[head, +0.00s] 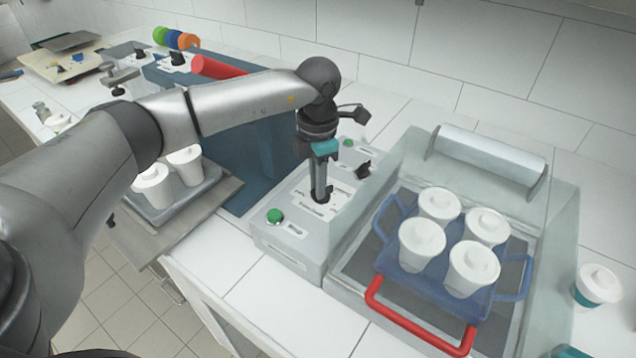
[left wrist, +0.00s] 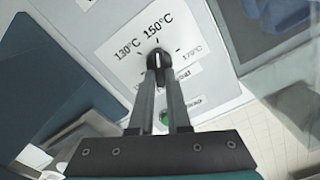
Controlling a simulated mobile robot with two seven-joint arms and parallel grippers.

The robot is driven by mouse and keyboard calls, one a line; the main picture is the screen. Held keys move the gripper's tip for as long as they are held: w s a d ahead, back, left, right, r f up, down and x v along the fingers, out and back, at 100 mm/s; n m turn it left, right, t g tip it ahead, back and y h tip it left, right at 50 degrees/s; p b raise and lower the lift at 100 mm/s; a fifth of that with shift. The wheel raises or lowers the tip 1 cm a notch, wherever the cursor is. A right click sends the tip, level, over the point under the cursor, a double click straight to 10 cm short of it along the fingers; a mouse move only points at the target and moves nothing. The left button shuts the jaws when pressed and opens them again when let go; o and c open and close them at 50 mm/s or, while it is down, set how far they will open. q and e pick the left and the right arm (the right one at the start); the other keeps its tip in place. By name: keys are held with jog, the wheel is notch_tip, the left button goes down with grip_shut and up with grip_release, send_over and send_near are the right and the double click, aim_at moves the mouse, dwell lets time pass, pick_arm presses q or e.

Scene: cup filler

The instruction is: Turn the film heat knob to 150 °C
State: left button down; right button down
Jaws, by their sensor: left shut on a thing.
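The film heat knob (left wrist: 158,58) is black with a white pointer mark, on a white dial label (left wrist: 112,45) printed 130 °C, 150 °C and 170 °C. In the left wrist view the mark points up, toward the 150 °C print. My left gripper (head: 320,196) reaches down onto the grey control box (head: 290,255); its fingertips also show in the left wrist view (left wrist: 161,80). It is shut on the knob, with one finger on each side. In the head view the fingers largely hide the knob. My right gripper is not in view.
A green button (head: 275,216) and a second black knob (head: 363,168) sit on the same box. To the right, a clear-walled chamber (head: 560,215) with a red handle (head: 415,325) holds a blue rack of white cups. More cups (head: 152,184) stand on a tray at left.

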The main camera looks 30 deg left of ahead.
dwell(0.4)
pick_arm(q)
jog(key=c, duration=0.9)
grip_release()
notch_tip(320, 180, up, 15)
jog(key=shift+r+p, duration=0.15)
jog(key=shift+p, duration=0.25)
